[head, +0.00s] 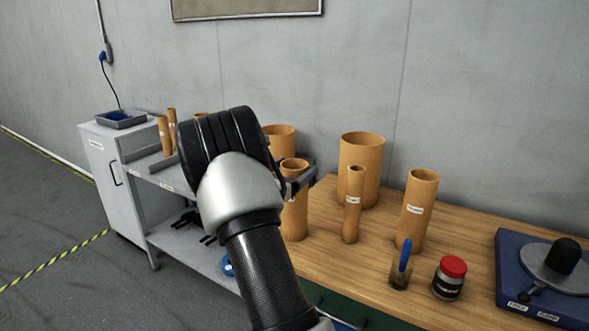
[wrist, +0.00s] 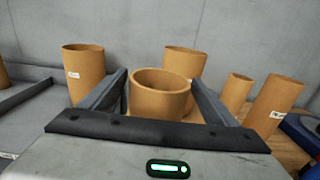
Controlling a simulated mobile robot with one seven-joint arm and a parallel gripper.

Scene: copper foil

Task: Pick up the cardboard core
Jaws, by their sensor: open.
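Several tan cardboard cores stand upright on the wooden bench. One mid-sized core (head: 294,217) is beside my gripper (head: 297,182) in the head view, partly covered by a finger. In the wrist view that open-topped core (wrist: 160,98) stands between the two open fingers of my gripper (wrist: 160,78), with a finger on each side. Its lower part is hidden by the gripper body. I cannot tell whether a finger touches it.
Nearby stand a wide core (head: 361,172), a thin core (head: 353,205), another core (head: 417,212) and a partly hidden core (head: 280,138). A jar with a red lid (head: 449,278), a cup with a blue-handled tool (head: 401,275) and a blue device (head: 530,250) are at the right.

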